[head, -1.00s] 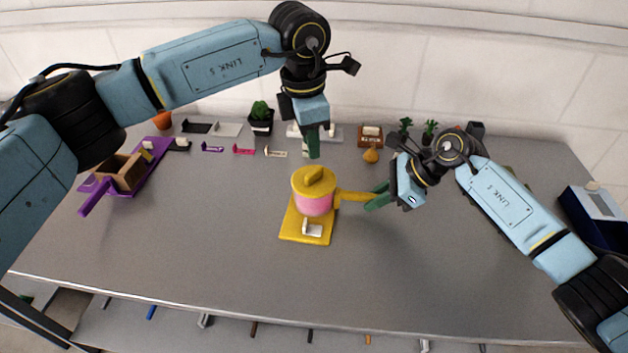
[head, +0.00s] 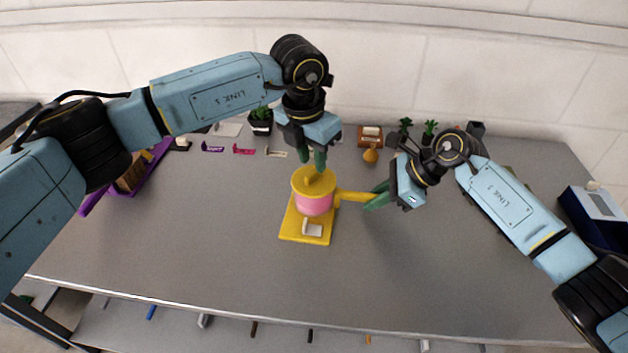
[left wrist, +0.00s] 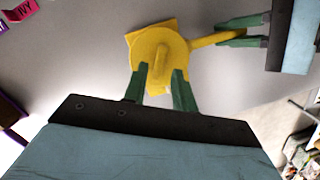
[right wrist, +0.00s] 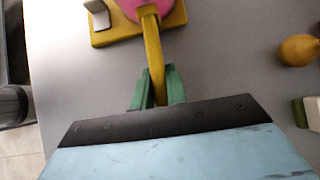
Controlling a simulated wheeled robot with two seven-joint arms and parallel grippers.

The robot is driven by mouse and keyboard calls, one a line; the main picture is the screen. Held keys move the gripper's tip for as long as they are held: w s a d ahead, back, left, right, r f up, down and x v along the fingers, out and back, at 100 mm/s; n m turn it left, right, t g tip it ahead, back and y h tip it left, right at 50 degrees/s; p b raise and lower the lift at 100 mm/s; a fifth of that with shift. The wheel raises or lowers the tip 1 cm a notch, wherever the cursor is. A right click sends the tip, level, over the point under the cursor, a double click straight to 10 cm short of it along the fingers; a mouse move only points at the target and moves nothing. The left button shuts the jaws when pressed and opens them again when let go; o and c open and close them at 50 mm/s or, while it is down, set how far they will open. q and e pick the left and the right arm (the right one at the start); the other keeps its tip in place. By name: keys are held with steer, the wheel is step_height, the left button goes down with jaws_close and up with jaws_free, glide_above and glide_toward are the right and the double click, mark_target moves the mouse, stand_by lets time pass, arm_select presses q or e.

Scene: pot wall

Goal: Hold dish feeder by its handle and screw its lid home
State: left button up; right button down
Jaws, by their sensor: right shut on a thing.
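The dish feeder (head: 314,205) is a pink pot on a yellow square base, with a yellow handle (head: 353,196) pointing right. Its round yellow lid (head: 300,182) with a raised grip sits on top; I cannot tell how tightly. My right gripper (head: 376,199) is shut on the handle, which also shows between its green fingers in the right wrist view (right wrist: 154,60). My left gripper (head: 312,160) points down just above the lid. In the left wrist view its fingers (left wrist: 158,85) stand apart at the lid's near edge; contact with the lid's grip cannot be told.
A yellow pear-like object (head: 370,156) and a small brown box (head: 370,136) stand behind the handle. Potted plants (head: 261,120) and small name tags (head: 243,150) line the back. A purple tray (head: 150,165) is at left, a dark blue box (head: 597,212) at right. The front table is clear.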

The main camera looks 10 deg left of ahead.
mark_target(314, 179)
arm_select(q)
steer(key=shift+w+d+f, duration=0.15)
steer(key=shift+f, duration=1.25)
jaws_close()
